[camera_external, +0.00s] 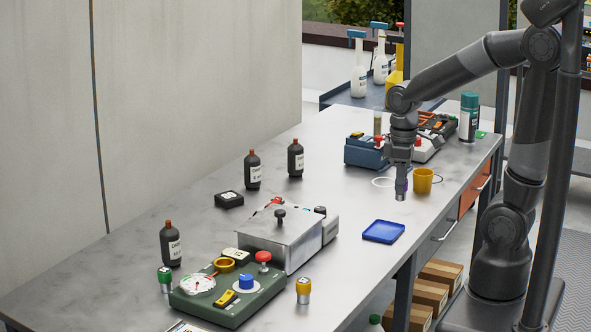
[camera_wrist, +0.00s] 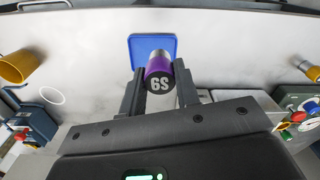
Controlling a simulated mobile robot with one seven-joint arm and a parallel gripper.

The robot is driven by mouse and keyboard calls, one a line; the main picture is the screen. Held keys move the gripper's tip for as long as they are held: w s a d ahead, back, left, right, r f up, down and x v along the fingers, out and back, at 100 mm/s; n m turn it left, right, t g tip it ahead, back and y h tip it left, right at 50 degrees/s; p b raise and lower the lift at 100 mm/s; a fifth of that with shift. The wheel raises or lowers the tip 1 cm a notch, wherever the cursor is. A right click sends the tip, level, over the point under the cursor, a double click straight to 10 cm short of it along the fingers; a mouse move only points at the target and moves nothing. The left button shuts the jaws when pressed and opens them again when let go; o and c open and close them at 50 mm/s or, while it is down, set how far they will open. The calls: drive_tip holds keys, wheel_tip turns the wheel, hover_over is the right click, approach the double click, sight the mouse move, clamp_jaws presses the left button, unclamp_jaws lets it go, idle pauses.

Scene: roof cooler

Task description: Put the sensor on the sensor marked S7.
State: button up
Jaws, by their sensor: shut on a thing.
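My gripper (camera_external: 401,178) is shut on a purple sensor (camera_wrist: 158,66), a short cylinder with a dark end cap. White characters on the cap look like "6S" in the wrist view, which would read S9 turned over. The fingers (camera_wrist: 158,88) press its two sides. In the external view it hangs above the table, behind the blue tray and beside the yellow cup. A yellow-topped sensor (camera_external: 303,290) stands at the front of the table, and a green-topped sensor (camera_external: 165,279) stands left of the green panel box. I cannot read S7 on any sensor.
A blue tray (camera_external: 383,232) lies empty on the table, and a yellow cup (camera_external: 423,180) stands behind it. A green panel box (camera_external: 230,300), a metal box (camera_external: 280,240) and dark bottles (camera_external: 253,172) fill the left side.

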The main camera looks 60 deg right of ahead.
drive_tip(key=w+a+r+n, duration=0.35)
drive_tip(key=w+a, duration=0.25)
drive_tip(key=a, duration=0.5)
drive_tip(key=n, duration=0.5)
hover_over(303, 281)
drive_tip(key=f, duration=0.4)
drive_tip(key=shift+d+f, duration=0.25)
drive_tip(key=shift+a+f, duration=0.25)
drive_tip(key=shift+f, duration=1.85)
drive_tip(key=shift+f, duration=0.1)
drive_tip(key=o, duration=1)
